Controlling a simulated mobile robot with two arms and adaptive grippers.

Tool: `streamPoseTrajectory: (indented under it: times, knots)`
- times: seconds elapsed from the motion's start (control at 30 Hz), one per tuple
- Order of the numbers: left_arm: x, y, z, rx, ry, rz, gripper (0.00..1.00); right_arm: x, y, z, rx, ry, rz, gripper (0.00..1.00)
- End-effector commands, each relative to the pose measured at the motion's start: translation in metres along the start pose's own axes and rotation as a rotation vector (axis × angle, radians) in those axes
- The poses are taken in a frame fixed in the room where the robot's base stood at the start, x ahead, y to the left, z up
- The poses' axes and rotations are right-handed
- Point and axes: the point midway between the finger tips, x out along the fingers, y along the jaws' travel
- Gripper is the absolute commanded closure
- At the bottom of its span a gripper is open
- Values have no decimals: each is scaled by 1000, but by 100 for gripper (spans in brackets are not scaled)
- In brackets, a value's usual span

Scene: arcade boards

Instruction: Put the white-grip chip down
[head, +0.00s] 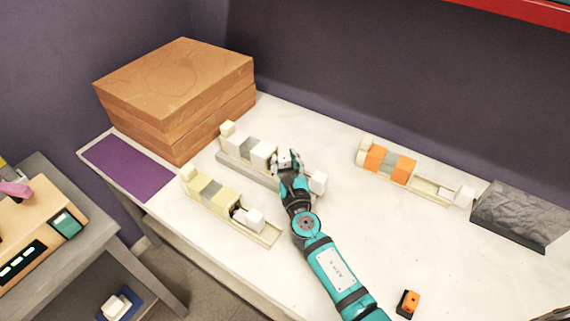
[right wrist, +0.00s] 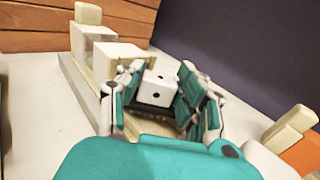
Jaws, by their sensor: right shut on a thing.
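My right gripper (head: 288,160) is shut on the white-grip chip, low over the middle slotted board. In the right wrist view the chip shows as a white block with black dots (right wrist: 157,88) between the teal fingers (right wrist: 165,95). Its underside is hidden by the fingers, so I cannot tell whether it touches the board. The middle board (head: 235,165) has a cream end post, a grey block and a white block (head: 263,154) beside the gripper. Another white block (head: 318,182) is at its right end. My left gripper is not in view.
A similar board with cream blocks (head: 225,197) lies at front left, and one with orange blocks (head: 375,160) at right. A wooden box (head: 175,85), purple mat (head: 128,167), grey stone-like block (head: 520,215) and small orange-topped piece (head: 410,301) are around. The front right table is mostly clear.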

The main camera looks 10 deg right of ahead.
Motion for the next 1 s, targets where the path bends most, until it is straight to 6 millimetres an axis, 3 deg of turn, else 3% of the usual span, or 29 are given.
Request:
streamPoseTrajectory:
  times: [0.3,0.33,0.5,0.83,1.0]
  knots:
    - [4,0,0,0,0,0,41,0,0,-4,-1,0,0,100]
    - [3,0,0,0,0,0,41,0,0,-3,0,0,0,61]
    - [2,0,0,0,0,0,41,0,0,-2,0,0,0,41]
    - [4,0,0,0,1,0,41,0,0,-4,2,1,0,41]
    - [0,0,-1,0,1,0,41,-27,0,-3,-1,3,1,41]
